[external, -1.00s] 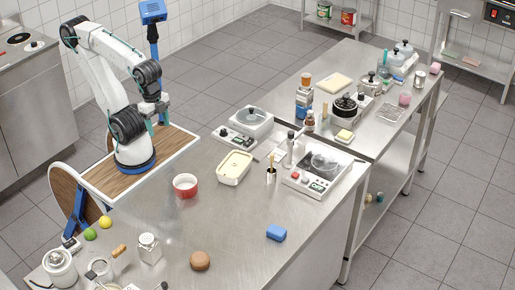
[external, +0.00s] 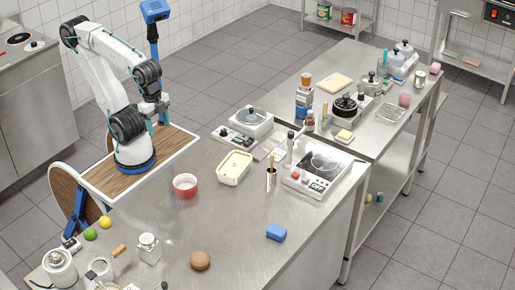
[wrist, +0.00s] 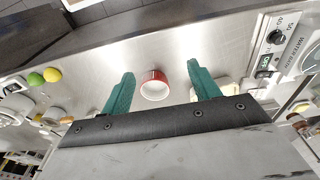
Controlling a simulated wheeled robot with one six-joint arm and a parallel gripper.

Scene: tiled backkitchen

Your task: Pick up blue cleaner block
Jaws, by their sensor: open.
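The blue cleaner block (external: 276,232) lies flat on the steel table near its right front edge in the external view. It does not show clearly in the wrist view. My gripper (wrist: 160,82) is open and empty in the wrist view, with its two green fingers spread. A red and white bowl (wrist: 154,86) shows between the fingers, on the table beyond them. In the external view my arm stands folded on its base at the left, high and far from the blue block.
The red bowl (external: 185,185), a cream tub (external: 234,168) and a brown round item (external: 200,260) stand on the same table. A scale (external: 317,172) stands behind the block. A yellow ball (external: 105,222) and jars are at the front left. The steel around the block is clear.

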